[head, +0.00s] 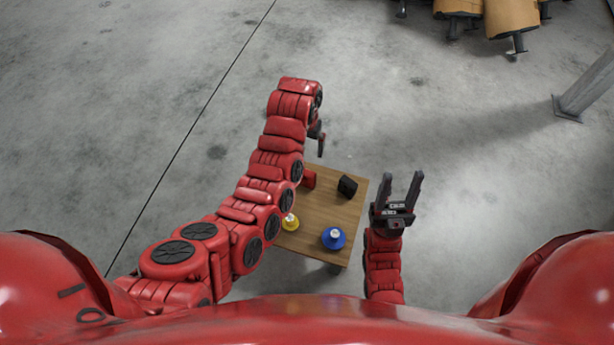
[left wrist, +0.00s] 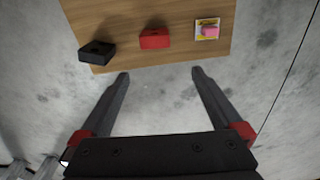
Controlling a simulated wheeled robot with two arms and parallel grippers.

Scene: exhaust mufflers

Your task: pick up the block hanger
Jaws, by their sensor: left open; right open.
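A black block (head: 347,186) and a red block (head: 309,178) lie apart on a small wooden table (head: 330,215). Both also show in the left wrist view, the black block (left wrist: 97,51) at left and the red block (left wrist: 155,39) in the middle. Each has a dark opening on top; I cannot tell which is called the block hanger. My left gripper (head: 321,145) is over the table's far edge. In its wrist view the left gripper (left wrist: 160,73) is open and empty, its fingers pointing toward the red block. My right gripper (head: 402,177) is open and empty, right of the table.
A blue item (head: 333,238) and a yellow item (head: 290,222) stand on the near part of the table. A pink item (left wrist: 210,31) on a pale card shows in the left wrist view. Brown mufflers (head: 512,16) and a grey post (head: 588,90) stand far off.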

